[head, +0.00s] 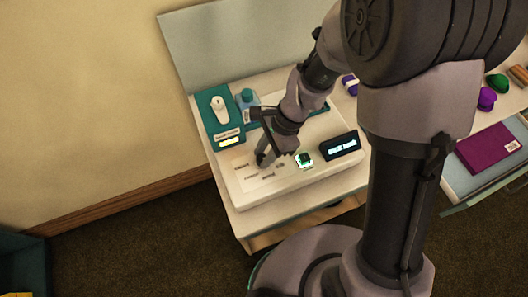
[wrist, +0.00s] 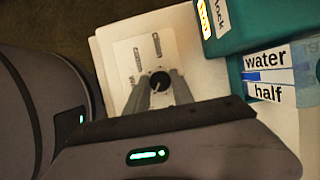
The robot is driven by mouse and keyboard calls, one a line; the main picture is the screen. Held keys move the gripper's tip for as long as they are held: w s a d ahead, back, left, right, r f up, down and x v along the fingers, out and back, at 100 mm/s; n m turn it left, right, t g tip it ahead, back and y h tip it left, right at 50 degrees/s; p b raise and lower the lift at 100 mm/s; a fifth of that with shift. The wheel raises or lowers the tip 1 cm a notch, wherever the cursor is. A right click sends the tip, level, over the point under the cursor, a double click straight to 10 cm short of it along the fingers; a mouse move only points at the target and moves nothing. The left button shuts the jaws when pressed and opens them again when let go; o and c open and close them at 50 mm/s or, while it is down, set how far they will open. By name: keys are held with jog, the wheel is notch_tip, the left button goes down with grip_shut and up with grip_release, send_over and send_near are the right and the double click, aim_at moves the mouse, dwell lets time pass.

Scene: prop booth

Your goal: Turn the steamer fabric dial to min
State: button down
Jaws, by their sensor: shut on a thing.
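The steamer (head: 300,190) is a broad pale unit on the table, with a printed panel (head: 262,180) on its top. In the wrist view, the fabric dial (wrist: 160,80) is a small dark round knob with a light pointer line. In the head view my gripper hides most of the dial.
A label reading "water half" (wrist: 267,75) shows in the wrist view.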

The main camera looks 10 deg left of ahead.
jog(key=n+p, duration=0.1)
jog(key=n, duration=0.1)
jog(key=n+g+h+p, duration=0.1)
jog(key=n+p, duration=0.1)
jog(key=shift+w+a+r+n, duration=0.1)
jog(key=shift+r+n, duration=0.05)
jog(key=shift+n, duration=0.25)
jog(key=shift+n+g+h+p, duration=0.4)
jog(key=shift+n+h+p, duration=0.6)
jog(key=shift+n, duration=1.1)
jog(key=c, duration=1.1)
grip_release()
jog(key=shift+w, duration=0.1)
jog(key=p+v, duration=0.5)
jog(key=v, duration=1.2)
jog(key=shift+w, duration=0.15)
